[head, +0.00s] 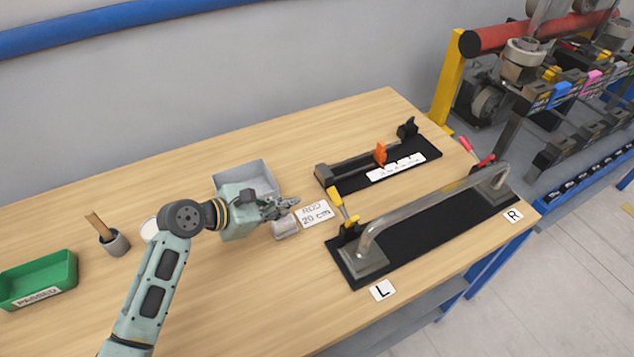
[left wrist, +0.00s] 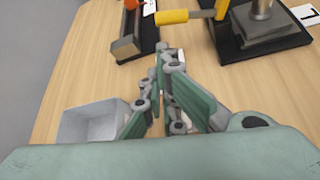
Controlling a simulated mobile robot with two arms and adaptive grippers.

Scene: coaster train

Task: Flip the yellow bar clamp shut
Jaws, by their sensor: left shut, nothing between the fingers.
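The yellow bar clamp (head: 337,198) sits at the left end of a black fixture, beside the foot of a bent metal bar (head: 437,205) and near the L label. Its yellow handle sticks up and leans away from the bar. In the left wrist view the yellow handle (left wrist: 173,17) shows at the top, beyond the fingertips. My left gripper (head: 292,206) is shut and empty, left of the clamp and apart from it, above the table. Its fingers also show in the left wrist view (left wrist: 167,55). My right gripper is not in view.
A red clamp (head: 476,152) stands at the bar's R end. A gauge with an orange slider (head: 380,153) lies behind. A grey bin (head: 262,177), a small metal block (head: 285,228) and a rod card (head: 315,214) are near my gripper. A green tray (head: 40,280) is far left.

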